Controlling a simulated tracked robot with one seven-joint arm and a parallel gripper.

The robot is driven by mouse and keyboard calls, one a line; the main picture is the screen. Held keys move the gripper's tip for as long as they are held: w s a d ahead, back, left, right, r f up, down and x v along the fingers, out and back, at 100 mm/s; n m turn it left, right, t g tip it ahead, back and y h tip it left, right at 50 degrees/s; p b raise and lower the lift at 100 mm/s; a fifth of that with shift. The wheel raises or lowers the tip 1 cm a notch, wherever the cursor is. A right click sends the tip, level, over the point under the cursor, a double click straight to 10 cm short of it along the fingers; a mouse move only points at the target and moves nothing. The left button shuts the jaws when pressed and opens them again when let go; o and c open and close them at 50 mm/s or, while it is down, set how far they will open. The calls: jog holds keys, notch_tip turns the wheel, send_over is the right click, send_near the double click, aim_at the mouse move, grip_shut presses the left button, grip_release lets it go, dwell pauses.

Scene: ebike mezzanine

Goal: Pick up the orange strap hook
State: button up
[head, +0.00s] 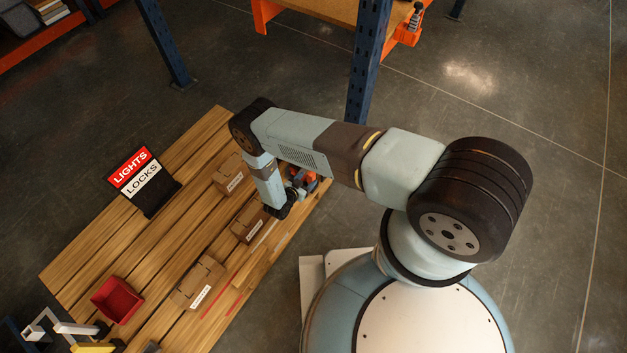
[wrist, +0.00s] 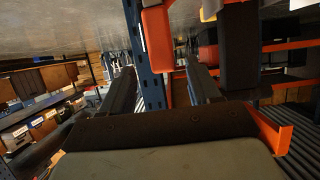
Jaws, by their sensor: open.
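My gripper (head: 294,194) is low over the near right edge of the wooden table, partly hidden by my wrist. In the wrist view its two dark fingers (wrist: 160,72) are apart, with nothing seen held between them. An orange-and-dark object (head: 308,181) shows right beside the gripper, mostly hidden by my arm; I cannot tell its full shape. In the wrist view an orange block (wrist: 157,40) shows ahead between the fingertips, and an orange angled piece (wrist: 270,131) lies at the right of the gripper. I cannot tell which of these is the strap hook.
The wooden table (head: 85,262) carries several cardboard boxes (head: 199,283), a red bin (head: 117,299) and a "LIGHTS / LOCKS" sign (head: 138,178). A blue rack post (head: 368,60) stands beyond the arm, with an orange fitting (head: 406,32) on the shelf. The floor at right is clear.

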aim_at(309, 176)
jog(key=shift+r+x, duration=0.15)
jog(key=shift+x, duration=1)
jog(key=shift+r+x, duration=0.1)
jog(key=shift+x, duration=1.05)
jog(key=shift+w, duration=0.25)
grip_shut()
